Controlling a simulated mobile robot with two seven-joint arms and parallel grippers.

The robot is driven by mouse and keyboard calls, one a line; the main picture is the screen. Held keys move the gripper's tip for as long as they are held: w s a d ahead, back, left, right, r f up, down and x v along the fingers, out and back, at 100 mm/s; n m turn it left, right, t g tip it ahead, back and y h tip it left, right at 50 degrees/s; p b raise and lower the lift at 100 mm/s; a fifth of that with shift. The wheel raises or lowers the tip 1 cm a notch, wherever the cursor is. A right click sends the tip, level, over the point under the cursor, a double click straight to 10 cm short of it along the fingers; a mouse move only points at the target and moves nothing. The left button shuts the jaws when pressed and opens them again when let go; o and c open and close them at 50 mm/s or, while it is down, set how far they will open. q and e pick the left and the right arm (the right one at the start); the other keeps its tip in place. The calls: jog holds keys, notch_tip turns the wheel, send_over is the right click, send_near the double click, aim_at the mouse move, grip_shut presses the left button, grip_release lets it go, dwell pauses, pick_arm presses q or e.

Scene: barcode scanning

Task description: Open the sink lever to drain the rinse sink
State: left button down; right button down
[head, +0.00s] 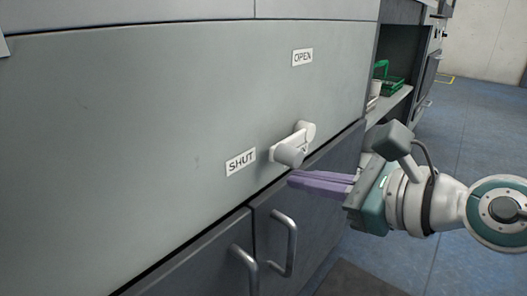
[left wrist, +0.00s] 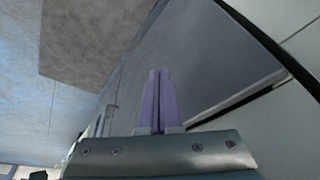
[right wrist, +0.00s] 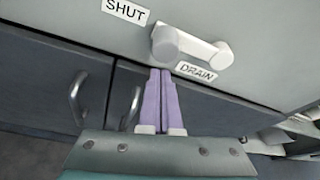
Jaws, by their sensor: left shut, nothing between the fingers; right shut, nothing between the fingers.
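The white sink lever (head: 290,150) is on the grey front panel, its thick knob end toward the "SHUT" label (head: 240,162). The "OPEN" label (head: 302,57) is higher up. In the right wrist view the lever (right wrist: 190,45) lies nearly level, with a "DRAIN" label (right wrist: 196,71) below it. My right gripper (head: 289,179) is shut and empty, its purple fingertips just below the knob; I cannot tell whether they touch it. It also shows in the right wrist view (right wrist: 161,72). My left gripper (left wrist: 160,72) is shut and empty, seen only in its wrist view.
Dark cabinet doors with bar handles (head: 283,245) are below the panel. A shelf with a green basket (head: 388,84) is beyond the panel's right end. The blue floor (head: 470,120) at right is open.

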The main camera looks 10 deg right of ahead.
jog(key=shift+s+a+r, duration=0.15)
jog(key=shift+s+r, duration=0.1)
jog(key=shift+r, duration=0.45)
jog(key=shift+r, duration=0.1)
